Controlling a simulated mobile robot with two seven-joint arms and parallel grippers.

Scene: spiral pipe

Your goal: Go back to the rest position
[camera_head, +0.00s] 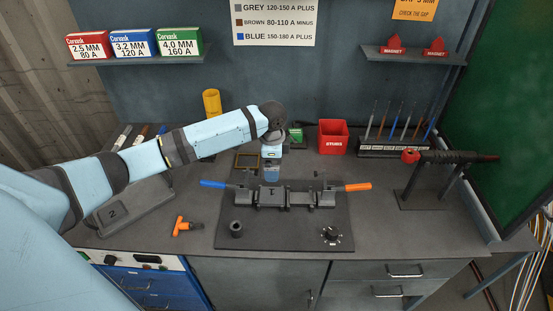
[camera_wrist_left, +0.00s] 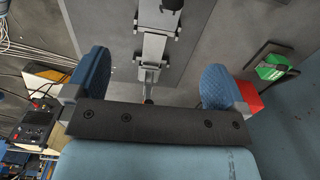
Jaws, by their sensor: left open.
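My left arm comes in from the left in the head view and reaches out over the workbench (camera_head: 150,243). My left gripper (camera_head: 271,173) points down just behind the dark clamp fixture (camera_head: 290,196) on its flat plate. In the wrist view the left gripper (camera_wrist_left: 152,80) is open, with its two blue pads wide apart and nothing held between them. The clamp fixture (camera_wrist_left: 153,48) shows beyond the gap, apart from the pads. My right gripper is not in either view.
The fixture has a blue handle (camera_head: 212,184) and an orange handle (camera_head: 358,187). Around it are a yellow cylinder (camera_head: 211,102), a red stubs bin (camera_head: 333,137), a rod rack (camera_head: 390,147), a torch stand (camera_head: 425,190) and an orange tool (camera_head: 183,227). A shelf (camera_head: 135,60) holds boxes.

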